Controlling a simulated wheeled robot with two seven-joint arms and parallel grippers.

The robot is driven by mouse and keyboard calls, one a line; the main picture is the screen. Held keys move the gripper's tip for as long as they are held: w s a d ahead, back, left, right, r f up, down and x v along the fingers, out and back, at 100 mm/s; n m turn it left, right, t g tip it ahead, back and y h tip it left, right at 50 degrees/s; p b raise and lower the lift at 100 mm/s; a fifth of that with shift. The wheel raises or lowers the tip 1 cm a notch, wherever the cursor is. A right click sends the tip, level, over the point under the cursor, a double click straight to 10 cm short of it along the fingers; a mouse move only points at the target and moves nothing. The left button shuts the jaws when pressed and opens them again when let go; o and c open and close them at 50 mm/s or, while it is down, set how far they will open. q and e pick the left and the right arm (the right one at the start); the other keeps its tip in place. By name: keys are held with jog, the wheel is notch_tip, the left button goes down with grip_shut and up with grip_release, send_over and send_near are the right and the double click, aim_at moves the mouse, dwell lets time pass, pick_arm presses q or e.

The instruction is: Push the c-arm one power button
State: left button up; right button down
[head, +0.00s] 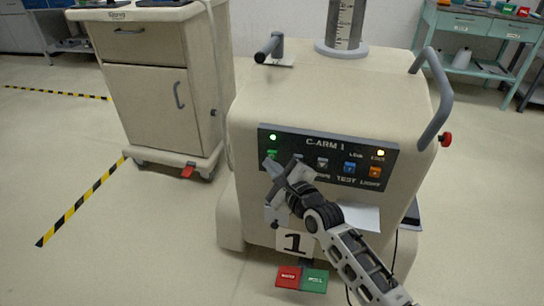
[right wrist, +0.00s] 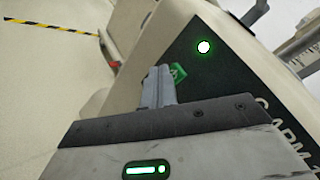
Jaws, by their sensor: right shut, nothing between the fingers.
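The cream c-arm one (head: 300,95) stands in front of me, with a dark panel (head: 322,144) marked "C-ARM 1". A green button (head: 272,154) is at the panel's left end, below a lit green lamp (head: 273,137); its label is hidden by my gripper. My right gripper (head: 271,166) is shut and empty, its fingertips at the lower edge of this button. In the right wrist view, the shut fingers (right wrist: 157,80) lie right beside the green button (right wrist: 179,72); I cannot tell whether they touch it. My left gripper is not in view.
A grey handle (head: 434,95) with a red knob sticks out at right. A drawer cart (head: 150,100) stands left. Red and green pedals (head: 302,278) lie below.

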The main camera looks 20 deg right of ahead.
jog(key=shift+w+d, duration=0.1)
jog(key=shift+w+d, duration=0.2)
jog(key=shift+w, duration=0.1)
jog(key=shift+w+d, duration=0.1)
jog(key=shift+w, duration=0.05)
dwell(0.5)
jog(key=shift+s+a+p, duration=0.35)
jog(key=shift+s+p, duration=0.1)
jog(key=shift+s, duration=0.1)
